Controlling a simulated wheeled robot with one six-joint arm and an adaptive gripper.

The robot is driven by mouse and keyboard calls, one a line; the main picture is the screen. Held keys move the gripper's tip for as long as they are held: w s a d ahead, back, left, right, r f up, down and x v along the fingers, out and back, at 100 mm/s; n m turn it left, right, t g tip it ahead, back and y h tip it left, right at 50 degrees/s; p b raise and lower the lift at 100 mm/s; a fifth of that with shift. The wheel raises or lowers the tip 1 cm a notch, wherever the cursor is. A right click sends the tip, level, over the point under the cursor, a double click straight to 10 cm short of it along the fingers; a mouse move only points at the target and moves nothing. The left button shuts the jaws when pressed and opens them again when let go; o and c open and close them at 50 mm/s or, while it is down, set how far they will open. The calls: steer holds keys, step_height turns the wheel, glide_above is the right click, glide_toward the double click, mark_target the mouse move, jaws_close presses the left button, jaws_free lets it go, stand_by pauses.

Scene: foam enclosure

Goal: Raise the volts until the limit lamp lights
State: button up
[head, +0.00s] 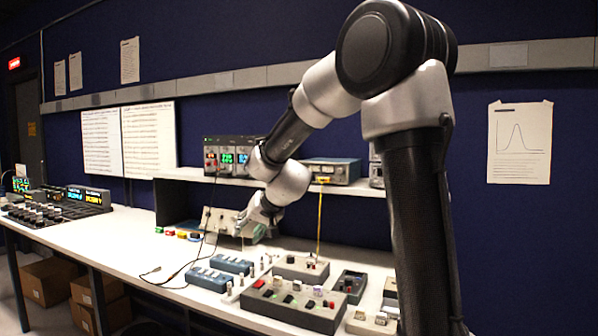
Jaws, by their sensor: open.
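A dark power supply (227,155) with lit green and red digits stands on the shelf; part of it is behind my arm. A pale sloped instrument (222,221) sits on the bench below the shelf. My gripper (246,226) is low in front of this instrument, pointing down and left, and appears empty. Its fingers are small here, and I cannot tell whether they touch anything. The volts control and the limit lamp are too small to pick out, so I cannot tell whether the lamp is lit.
A blue-grey instrument (331,171) stands on the shelf (186,174), with a yellow lead hanging down. A grey switch box (292,306), blue boxes (231,264) and small parts crowd the front bench. Black cables lie left of them. The bench (125,238) further left is clear.

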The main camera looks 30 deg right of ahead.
steer(key=w+d+r+m+t+h, duration=0.3)
steer(key=w+d+m+h, duration=0.1)
steer(key=w, duration=0.5)
steer(key=w+d+r+m+t+h, duration=0.3)
steer(key=w+d+r+m+h, duration=0.1)
steer(key=w, duration=0.4)
steer(key=s+d+r+m+g+h, duration=0.4)
steer(key=s+d+r+m+h, duration=0.25)
steer(key=d+h, duration=0.35)
steer(key=x, duration=0.7)
steer(key=shift+w, duration=0.5)
steer(key=shift+d+r, duration=0.1)
steer(key=shift+c, duration=0.2)
jaws_close()
